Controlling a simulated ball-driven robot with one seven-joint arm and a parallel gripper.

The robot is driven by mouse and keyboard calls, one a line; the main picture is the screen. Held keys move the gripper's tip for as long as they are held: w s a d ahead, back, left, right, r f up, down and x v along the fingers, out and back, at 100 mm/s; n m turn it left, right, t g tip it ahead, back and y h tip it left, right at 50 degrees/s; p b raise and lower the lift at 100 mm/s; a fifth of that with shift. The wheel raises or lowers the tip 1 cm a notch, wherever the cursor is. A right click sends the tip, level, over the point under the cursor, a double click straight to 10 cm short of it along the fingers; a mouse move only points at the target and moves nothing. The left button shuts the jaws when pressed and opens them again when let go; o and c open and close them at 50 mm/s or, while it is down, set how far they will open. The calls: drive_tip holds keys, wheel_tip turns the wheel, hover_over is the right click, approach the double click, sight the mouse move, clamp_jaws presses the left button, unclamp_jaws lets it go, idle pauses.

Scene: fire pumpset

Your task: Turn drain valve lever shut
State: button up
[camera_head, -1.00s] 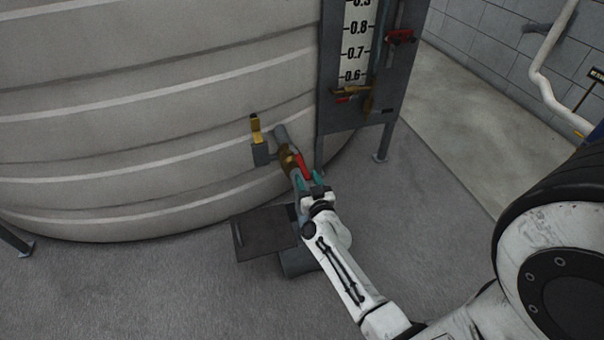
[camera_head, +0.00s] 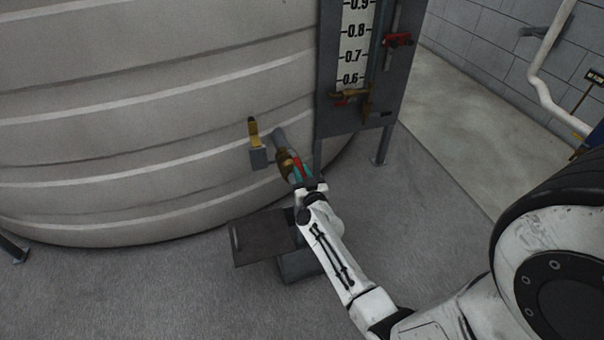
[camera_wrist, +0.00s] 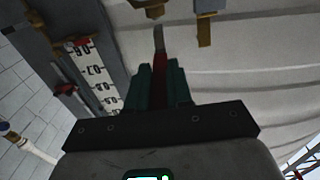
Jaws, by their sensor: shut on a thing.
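The drain valve is a brass body (camera_head: 285,163) on a short grey pipe low on the tank's side. Its red lever (camera_head: 297,162) shows only in part, beside my gripper (camera_head: 304,174). In the wrist view the red lever (camera_wrist: 160,62) runs between the two green fingers of my gripper (camera_wrist: 159,78), which is shut on it. The lever's metal end points up toward the brass valve (camera_wrist: 150,6). My fingers hide part of the lever.
The large ribbed tank (camera_head: 140,120) fills the left. A yellow-topped bracket (camera_head: 255,133) is just left of the valve. A level gauge board (camera_head: 352,50) stands to the right. A dark plate (camera_head: 262,238) and grey box (camera_head: 300,266) sit below my arm.

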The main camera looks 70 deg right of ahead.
clamp_jaws()
drive_tip(key=shift+w+a+p, duration=0.1)
drive_tip(key=shift+p, duration=0.2)
